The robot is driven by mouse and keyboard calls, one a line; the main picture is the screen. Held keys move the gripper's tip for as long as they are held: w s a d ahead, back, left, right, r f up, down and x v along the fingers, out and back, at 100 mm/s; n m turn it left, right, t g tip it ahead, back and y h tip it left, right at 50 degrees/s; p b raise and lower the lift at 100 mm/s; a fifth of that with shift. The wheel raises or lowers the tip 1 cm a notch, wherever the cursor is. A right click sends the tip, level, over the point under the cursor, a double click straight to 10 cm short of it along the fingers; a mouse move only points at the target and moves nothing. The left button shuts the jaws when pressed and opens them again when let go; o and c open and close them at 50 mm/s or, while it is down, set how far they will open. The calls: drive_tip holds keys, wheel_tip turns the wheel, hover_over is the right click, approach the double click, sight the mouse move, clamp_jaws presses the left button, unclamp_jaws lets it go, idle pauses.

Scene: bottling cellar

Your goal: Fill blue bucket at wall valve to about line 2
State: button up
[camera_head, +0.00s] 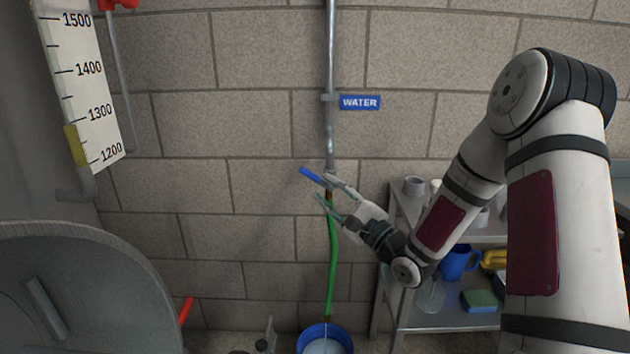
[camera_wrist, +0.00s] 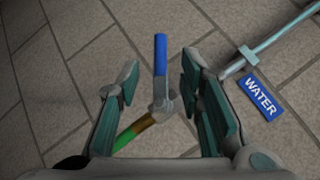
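The wall valve has a blue lever (camera_head: 311,175) that points left and slightly up from the pipe end. In the wrist view the blue lever (camera_wrist: 161,55) stands between my spread fingers, apart from both. My gripper (camera_head: 326,188) is open at the valve. A green hose (camera_head: 333,255) hangs from the valve down to the blue bucket (camera_head: 341,332) on the floor. The bucket is cut off by the lower edge, and something pale shows inside it. I cannot make out its lines or whether water runs.
A metal pipe (camera_head: 330,60) with a blue WATER sign (camera_head: 360,102) runs down the block wall. A shelf (camera_head: 425,318) with a blue jug (camera_head: 457,262) and a sponge (camera_head: 478,300) stands right. A large grey tank (camera_head: 120,270) with a scale (camera_head: 88,90) stands left.

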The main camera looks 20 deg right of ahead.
drive_tip(key=shift+v, duration=2.15)
idle(2.3)
